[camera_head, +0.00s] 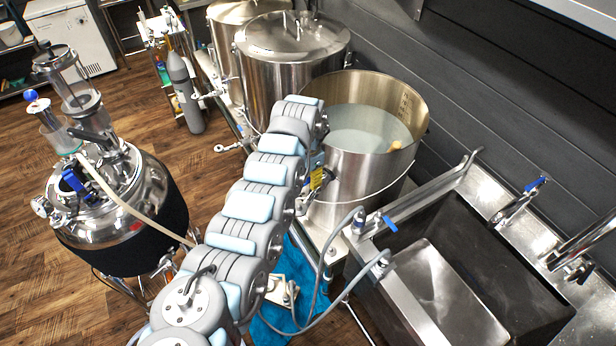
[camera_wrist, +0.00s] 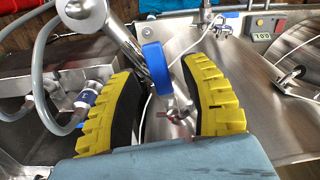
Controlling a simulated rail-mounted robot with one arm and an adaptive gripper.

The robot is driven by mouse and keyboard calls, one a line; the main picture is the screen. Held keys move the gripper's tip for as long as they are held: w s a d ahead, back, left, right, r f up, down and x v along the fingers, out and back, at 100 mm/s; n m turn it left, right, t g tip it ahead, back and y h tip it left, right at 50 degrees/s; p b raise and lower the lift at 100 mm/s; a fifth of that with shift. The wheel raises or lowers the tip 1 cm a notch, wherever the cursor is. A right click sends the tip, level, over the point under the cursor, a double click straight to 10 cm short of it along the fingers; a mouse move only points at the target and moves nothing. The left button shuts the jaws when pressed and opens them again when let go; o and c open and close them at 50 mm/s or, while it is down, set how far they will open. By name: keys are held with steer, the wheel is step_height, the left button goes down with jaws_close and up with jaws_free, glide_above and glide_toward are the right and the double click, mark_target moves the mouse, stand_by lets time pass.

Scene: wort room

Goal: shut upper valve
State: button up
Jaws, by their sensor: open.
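In the wrist view, a valve with a blue, rounded handle (camera_wrist: 156,68) sits between the yellow, ribbed fingers of my gripper (camera_wrist: 172,92). The fingers are spread, with visible gaps on both sides of the handle. A steel pipe (camera_wrist: 120,32) runs from the upper left down to this valve. A second blue handle (camera_wrist: 229,15) shows farther off at the top. In the head view, my gripper (camera_head: 318,179) is beside the front wall of the open kettle (camera_head: 350,176). My arm and gripper hide most of the valve area there.
Grey hoses (camera_head: 318,285) loop between the kettle stand and sink (camera_head: 432,290). A dark-jacketed vessel (camera_head: 125,240) stands left of my arm. Lidded steel kettles (camera_head: 290,75) stand behind. Open floor lies upper left.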

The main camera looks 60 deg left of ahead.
steer(key=shift+f, duration=0.1)
jaws_close()
